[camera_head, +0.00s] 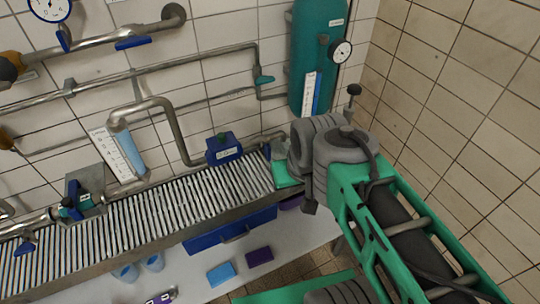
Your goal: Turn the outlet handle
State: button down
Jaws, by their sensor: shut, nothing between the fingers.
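Several handles show, and I cannot tell by a label which is the outlet handle. A blue lever handle (132,43) sits on the upper left pipe. A small teal handle (264,80) sits on the thin pipe left of the green tank. A blue-handled valve (74,200) stands at the left end of the slatted bench, with another blue handle (25,243) lower left. My grey and green arm fills the right; my gripper's fingers do not show.
The slatted bench (145,215) runs along the tiled wall. The green tank (318,50) with a gauge (341,51) stands in the corner. A blue drawer (230,228), a light blue block (221,273) and a purple block (259,256) are lower down.

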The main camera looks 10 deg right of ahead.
aim_at(267, 147)
jog(key=k, duration=1.25)
jog(key=u, duration=0.55)
jog(key=i, duration=0.8)
jog(key=u, duration=0.45)
